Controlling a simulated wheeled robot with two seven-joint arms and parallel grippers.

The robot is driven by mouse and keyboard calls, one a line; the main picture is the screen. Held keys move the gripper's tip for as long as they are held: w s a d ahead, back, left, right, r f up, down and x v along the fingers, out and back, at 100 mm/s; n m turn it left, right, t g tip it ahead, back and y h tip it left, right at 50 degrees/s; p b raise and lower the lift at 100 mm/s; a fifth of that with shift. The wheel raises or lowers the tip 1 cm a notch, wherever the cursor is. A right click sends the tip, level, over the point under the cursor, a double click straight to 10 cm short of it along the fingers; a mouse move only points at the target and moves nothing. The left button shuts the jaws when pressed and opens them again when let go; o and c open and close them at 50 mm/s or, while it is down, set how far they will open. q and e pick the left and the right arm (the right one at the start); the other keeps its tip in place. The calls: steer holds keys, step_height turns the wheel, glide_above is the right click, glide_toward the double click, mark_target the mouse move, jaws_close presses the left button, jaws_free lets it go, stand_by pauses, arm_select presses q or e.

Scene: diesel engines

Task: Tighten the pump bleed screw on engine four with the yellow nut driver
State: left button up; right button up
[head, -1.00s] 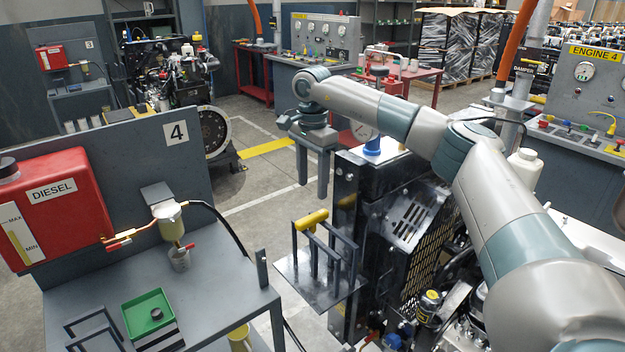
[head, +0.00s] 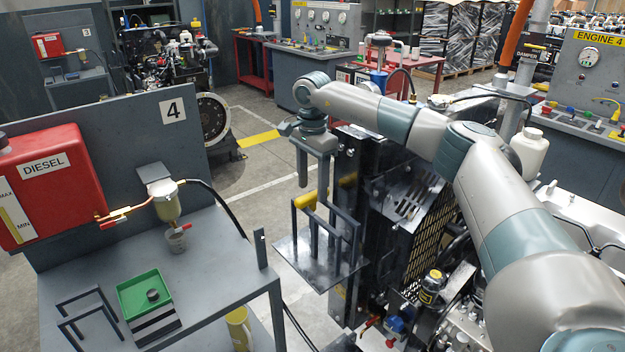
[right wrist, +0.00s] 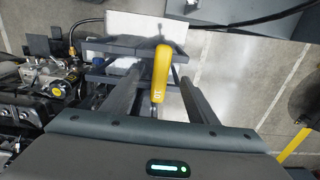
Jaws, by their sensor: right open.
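My right gripper (head: 313,188) is open and points down just over the rack. In the right wrist view its two fingers (right wrist: 160,90) stand on either side of the driver, apart from it. Engine four (head: 425,215) stands right of the rack, partly behind my right arm. I cannot make out the pump bleed screw. My left gripper is out of view.
A grey bench with a number 4 panel (head: 120,150) stands at left, with a red diesel tank (head: 50,185), a filter bowl (head: 167,207) and a green tray (head: 133,279). The Engine 4 console (head: 575,150) is at right. Open floor lies behind the rack.

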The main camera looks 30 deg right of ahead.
mark_target(312, 193)
steer(key=shift+f+b, duration=0.5)
steer(key=shift+f, duration=0.8)
jaws_close()
steer(key=shift+r, duration=0.15)
stand_by(1.2)
step_height(312, 193, up, 16)
steer(key=p, duration=1)
stand_by(0.5)
